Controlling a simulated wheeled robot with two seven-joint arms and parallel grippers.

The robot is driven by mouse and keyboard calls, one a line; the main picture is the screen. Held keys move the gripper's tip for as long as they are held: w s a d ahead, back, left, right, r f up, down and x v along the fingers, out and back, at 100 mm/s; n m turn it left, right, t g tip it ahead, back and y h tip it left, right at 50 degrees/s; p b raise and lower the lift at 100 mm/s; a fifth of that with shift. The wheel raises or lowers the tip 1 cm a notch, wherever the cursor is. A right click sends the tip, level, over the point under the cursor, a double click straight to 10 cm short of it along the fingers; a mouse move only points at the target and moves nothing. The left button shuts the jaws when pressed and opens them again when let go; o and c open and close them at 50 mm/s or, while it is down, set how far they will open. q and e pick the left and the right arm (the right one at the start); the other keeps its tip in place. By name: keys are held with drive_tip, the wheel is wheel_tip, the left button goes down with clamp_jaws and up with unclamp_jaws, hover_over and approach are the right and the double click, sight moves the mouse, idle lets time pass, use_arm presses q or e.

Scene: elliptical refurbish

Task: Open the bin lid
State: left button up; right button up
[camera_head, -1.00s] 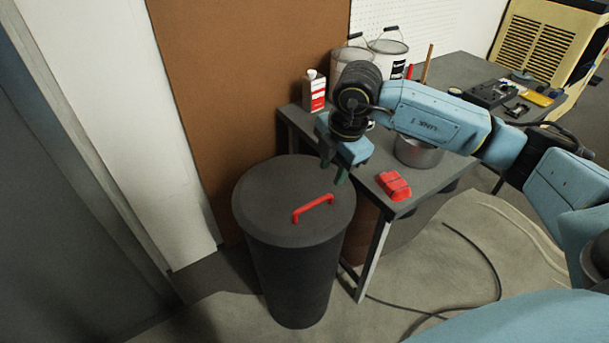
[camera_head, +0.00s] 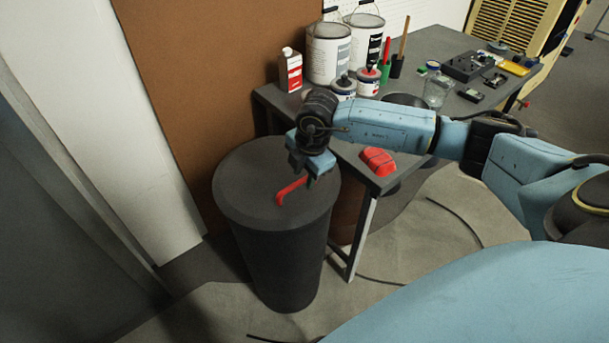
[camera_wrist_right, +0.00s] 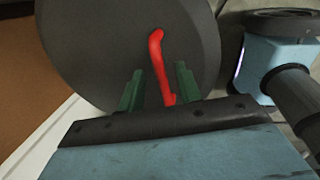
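The dark grey round bin (camera_head: 280,262) stands on the floor beside the workbench. Its lid (camera_head: 240,185) is closed and has a red bar handle (camera_head: 288,192) on top. My right gripper (camera_head: 307,180) is over the lid at the handle's right end, which it partly hides. In the right wrist view, the green fingers (camera_wrist_right: 160,88) are apart, with the red handle (camera_wrist_right: 158,55) running between them and the lid (camera_wrist_right: 90,45) behind. I cannot tell whether they touch the handle. My left gripper is not in view.
The workbench (camera_head: 270,98) to the right holds a red object (camera_head: 378,161), paint cans (camera_head: 328,52), a red-and-white bottle (camera_head: 290,70) and a glass jar (camera_head: 437,92). A brown panel (camera_head: 200,90) stands behind the bin. A cable lies on the floor.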

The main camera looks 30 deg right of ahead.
drive_tip(key=shift+f, duration=0.2)
clamp_jaws()
drive_tip(key=shift+r, duration=0.15)
